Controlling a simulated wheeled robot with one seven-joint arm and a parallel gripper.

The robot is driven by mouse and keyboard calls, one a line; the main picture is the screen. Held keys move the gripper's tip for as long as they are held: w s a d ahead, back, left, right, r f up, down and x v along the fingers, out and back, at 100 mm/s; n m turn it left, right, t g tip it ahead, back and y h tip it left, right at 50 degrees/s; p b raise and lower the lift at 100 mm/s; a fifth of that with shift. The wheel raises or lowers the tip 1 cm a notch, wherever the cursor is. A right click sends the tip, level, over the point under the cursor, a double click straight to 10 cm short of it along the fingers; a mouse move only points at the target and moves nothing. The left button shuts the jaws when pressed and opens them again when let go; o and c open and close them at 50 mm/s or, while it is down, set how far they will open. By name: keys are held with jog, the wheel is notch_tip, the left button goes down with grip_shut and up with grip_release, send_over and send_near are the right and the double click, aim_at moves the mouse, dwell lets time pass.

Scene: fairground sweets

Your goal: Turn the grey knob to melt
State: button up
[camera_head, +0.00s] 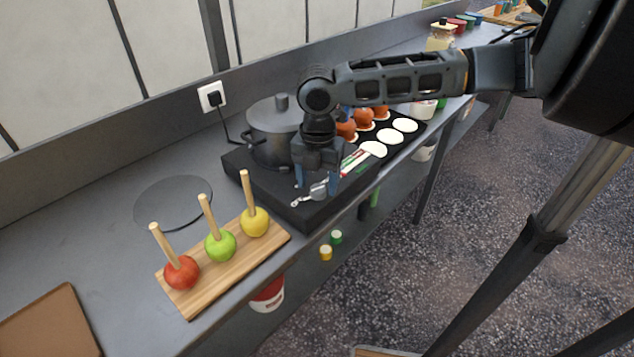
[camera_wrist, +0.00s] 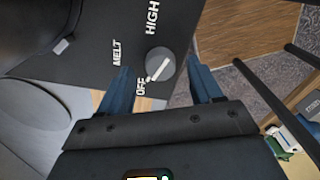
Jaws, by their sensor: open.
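The grey knob (camera_wrist: 160,65) is on the dark front panel of the hot plate (camera_head: 262,186). Its white pointer line slants towards the word OFF; MELT and HIGH are printed further round. In the head view the small grey knob (camera_head: 318,190) shows below my gripper (camera_head: 317,184). My gripper is open, pointing down, with its blue fingers either side of the knob. In the wrist view my gripper (camera_wrist: 161,72) shows a gap between each finger and the knob.
A dark lidded pot (camera_head: 272,133) stands on the hot plate behind my gripper. A wooden board (camera_head: 217,271) with three apples on sticks lies at the left. Toffee apples (camera_head: 346,130) and white discs (camera_head: 390,136) are to the right. The counter's front edge is close.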

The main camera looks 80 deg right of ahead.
jog(key=shift+f, duration=0.55)
jog(key=c, duration=1.1)
